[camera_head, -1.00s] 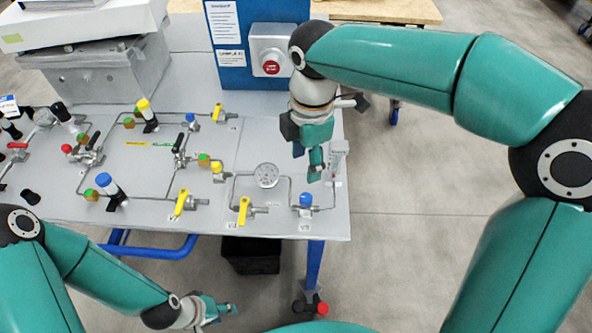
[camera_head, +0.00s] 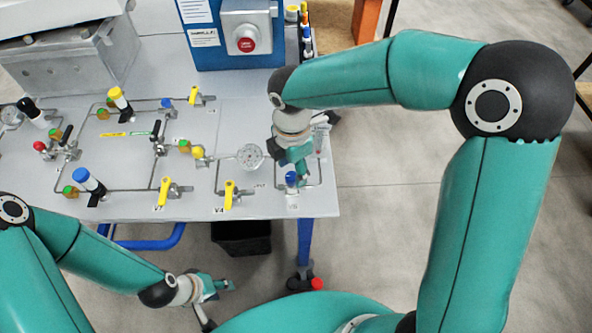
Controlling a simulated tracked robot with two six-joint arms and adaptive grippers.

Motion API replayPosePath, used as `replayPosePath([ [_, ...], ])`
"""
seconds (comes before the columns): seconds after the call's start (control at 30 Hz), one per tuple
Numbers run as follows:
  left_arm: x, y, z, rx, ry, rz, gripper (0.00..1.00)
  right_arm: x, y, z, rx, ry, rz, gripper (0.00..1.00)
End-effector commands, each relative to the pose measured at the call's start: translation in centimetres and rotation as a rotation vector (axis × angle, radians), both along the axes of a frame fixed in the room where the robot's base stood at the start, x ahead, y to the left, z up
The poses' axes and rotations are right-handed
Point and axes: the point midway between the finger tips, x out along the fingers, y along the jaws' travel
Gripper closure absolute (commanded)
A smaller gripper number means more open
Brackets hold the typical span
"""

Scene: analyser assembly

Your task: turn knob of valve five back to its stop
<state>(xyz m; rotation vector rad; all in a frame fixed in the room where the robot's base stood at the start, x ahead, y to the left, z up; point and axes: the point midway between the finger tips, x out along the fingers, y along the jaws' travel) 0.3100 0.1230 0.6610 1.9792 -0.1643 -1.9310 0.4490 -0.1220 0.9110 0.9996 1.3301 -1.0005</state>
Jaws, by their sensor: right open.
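A blue-capped knob (camera_head: 291,179) stands upright near the front right corner of the table panel. My left gripper (camera_head: 218,287) hangs low in front of the table, away from the panel. Its jaw opening is too small to judge.
A round gauge (camera_head: 249,156) sits left of the right gripper. Yellow lever valves (camera_head: 229,194) and thin pipes spread across the panel. A blue box with a red button (camera_head: 246,45) stands behind. The floor right of the table is clear.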

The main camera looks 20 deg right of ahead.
Motion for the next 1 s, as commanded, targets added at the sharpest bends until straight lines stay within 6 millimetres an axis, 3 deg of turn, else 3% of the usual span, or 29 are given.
replayPosePath([
  [0.2,0.0,0.0,0.0,0.000,0.000,0.000,0.60,0.0,0.0,-2.0,0.000,0.001,0.000,0.44],
  [0.53,0.0,0.0,0.0,0.000,0.000,0.000,0.60,0.0,0.0,-2.2,0.000,0.000,0.001,0.44],
  [0.87,0.0,0.0,0.0,0.000,0.000,0.000,0.60,0.0,0.1,-2.2,0.000,0.001,0.001,0.99],
  [0.9,-0.1,-0.2,0.0,-0.001,0.000,-0.008,0.60,-0.1,-1.5,-2.2,-0.001,0.002,-0.010,1.00],
  [1.0,0.0,0.0,0.0,0.000,0.000,0.000,0.60,-0.1,-0.3,-2.2,-0.003,0.003,0.001,1.00],
])
